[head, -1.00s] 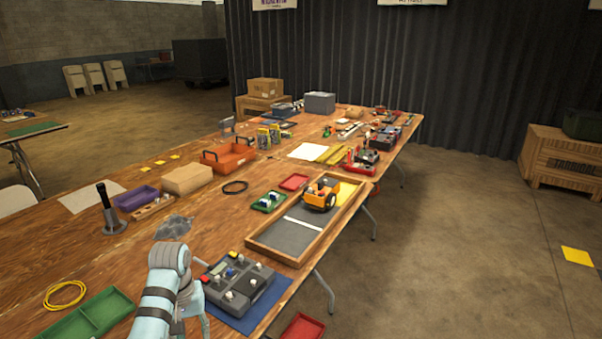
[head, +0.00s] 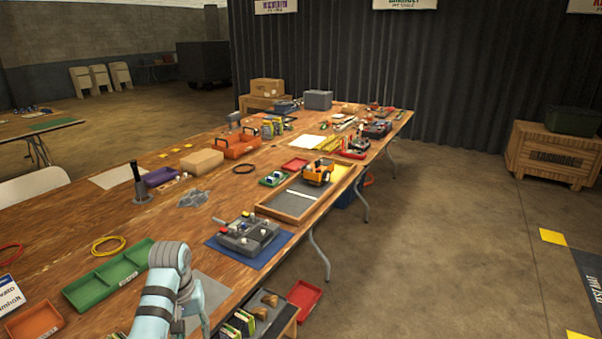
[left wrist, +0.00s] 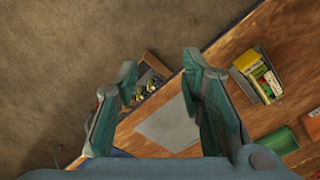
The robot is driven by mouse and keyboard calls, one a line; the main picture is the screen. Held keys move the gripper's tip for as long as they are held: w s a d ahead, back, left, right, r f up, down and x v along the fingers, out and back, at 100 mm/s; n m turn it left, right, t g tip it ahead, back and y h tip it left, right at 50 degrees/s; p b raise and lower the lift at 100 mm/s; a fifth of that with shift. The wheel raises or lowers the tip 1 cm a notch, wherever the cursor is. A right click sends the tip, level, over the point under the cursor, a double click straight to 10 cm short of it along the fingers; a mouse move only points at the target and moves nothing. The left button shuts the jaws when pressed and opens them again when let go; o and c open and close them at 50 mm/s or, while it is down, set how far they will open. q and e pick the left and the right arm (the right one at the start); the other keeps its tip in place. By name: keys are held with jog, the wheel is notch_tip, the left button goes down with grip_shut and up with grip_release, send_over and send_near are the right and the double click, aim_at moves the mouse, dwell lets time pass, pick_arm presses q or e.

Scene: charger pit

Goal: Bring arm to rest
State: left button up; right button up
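My left arm (head: 167,285) comes up from the bottom edge of the head view, and its gripper (head: 197,312) points down near the table's front edge, partly hidden by the arm. In the left wrist view the gripper (left wrist: 160,70) shows two teal fingers spread wide with nothing between them. Beyond the fingers lie a grey mat (left wrist: 170,122) on the wooden table and the floor past its edge. My right arm and gripper are in neither view.
A grey charger-like box (head: 247,236) sits on a blue mat beyond my arm. A green tray (head: 110,275) lies left of it. A small stand with tools (head: 265,305) and a red bin (head: 303,298) are right of the table edge. Open floor (head: 430,260) lies right.

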pick_arm(q)
jog(key=w+a+f+m+t, duration=0.1)
jog(key=w+f+t, duration=0.4)
jog(key=w, duration=0.5)
jog(key=s+a+f+m+t, duration=0.1)
jog(key=s+f, duration=0.4)
jog(key=f, duration=0.3)
jog(key=s+f+t, duration=0.1)
jog(key=s+f, duration=0.3)
jog(key=f, duration=0.4)
jog(key=s+f+g, duration=0.2)
jog(key=s+f, duration=0.4)
jog(key=s, duration=0.9)
jog(key=s+f+g, duration=0.2)
jog(key=s+f, duration=0.4)
jog(key=s, duration=1)
jog(key=s+f+m+g, duration=0.1)
jog(key=s+f, duration=0.6)
jog(key=s, duration=0.8)
jog(key=shift+s+a+g+y, duration=0.25)
jog(key=shift+a+g+y, duration=0.05)
jog(key=shift+g+y, duration=0.1)
jog(key=shift+w, duration=0.1)
